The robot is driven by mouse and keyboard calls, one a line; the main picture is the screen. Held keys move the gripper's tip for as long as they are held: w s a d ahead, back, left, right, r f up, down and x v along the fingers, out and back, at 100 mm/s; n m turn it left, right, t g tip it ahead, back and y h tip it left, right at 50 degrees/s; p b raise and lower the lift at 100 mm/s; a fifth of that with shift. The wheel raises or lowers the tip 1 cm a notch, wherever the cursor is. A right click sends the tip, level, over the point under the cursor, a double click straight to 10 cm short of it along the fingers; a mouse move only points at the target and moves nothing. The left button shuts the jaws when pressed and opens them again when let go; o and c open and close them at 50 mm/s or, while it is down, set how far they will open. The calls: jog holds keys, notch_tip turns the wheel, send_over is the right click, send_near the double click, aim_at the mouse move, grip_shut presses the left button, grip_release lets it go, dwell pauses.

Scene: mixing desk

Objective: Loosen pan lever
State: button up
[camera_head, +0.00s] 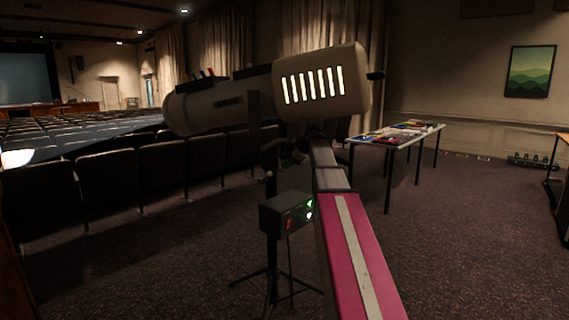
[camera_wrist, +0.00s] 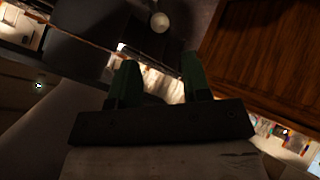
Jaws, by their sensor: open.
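A large pale followspot (camera_head: 215,103) with lit vents at its rear sits on a dark yoke and stand in the head view. Dark parts below its body, around the yoke joint (camera_head: 272,150), are small and dim. I cannot tell which of them is the pan lever. My arm reaches toward this joint, and my gripper is not clear in the head view. In the wrist view my gripper (camera_wrist: 158,66) is open, its two green fingers apart with nothing seen held between them. A pale round knob (camera_wrist: 160,22) shows beyond the fingertips; I cannot tell whether it belongs to the lever.
A black box (camera_head: 285,212) with small lights is on the stand above its tripod legs. Rows of dark seats (camera_head: 110,175) fill the left. A table (camera_head: 428,131) with colourful items stands behind on the right. Carpet is open at the right. Brown wood (camera_wrist: 265,55) fills the wrist view's upper right.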

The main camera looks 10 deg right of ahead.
jog(key=c, duration=0.5)
jog(key=shift+s+f+m, duration=0.15)
jog(key=shift+f+m, duration=0.1)
jog(key=shift+m, duration=0.35)
grip_shut()
notch_tip(320, 180, down, 4)
jog(key=s+d+m+t+y, duration=0.1)
jog(key=s+m+t+y, duration=0.1)
jog(key=m, duration=1.3)
jog(key=m+t+y, duration=0.2)
jog(key=m+t, duration=0.2)
jog(key=m, duration=2.5)
send_near(267, 176)
jog(key=f, duration=0.2)
jog(key=w+f, duration=0.1)
jog(key=f, duration=0.1)
jog(key=shift+w+a, duration=0.15)
jog(key=shift+w, duration=0.05)
jog(key=shift+w+a+r, duration=0.6)
jog(key=shift+a+r, duration=0.05)
jog(key=shift+a, duration=0.1)
jog(key=shift+w+a+r, duration=0.55)
jog(key=shift+a+r, duration=0.1)
jog(key=shift+a, duration=0.1)
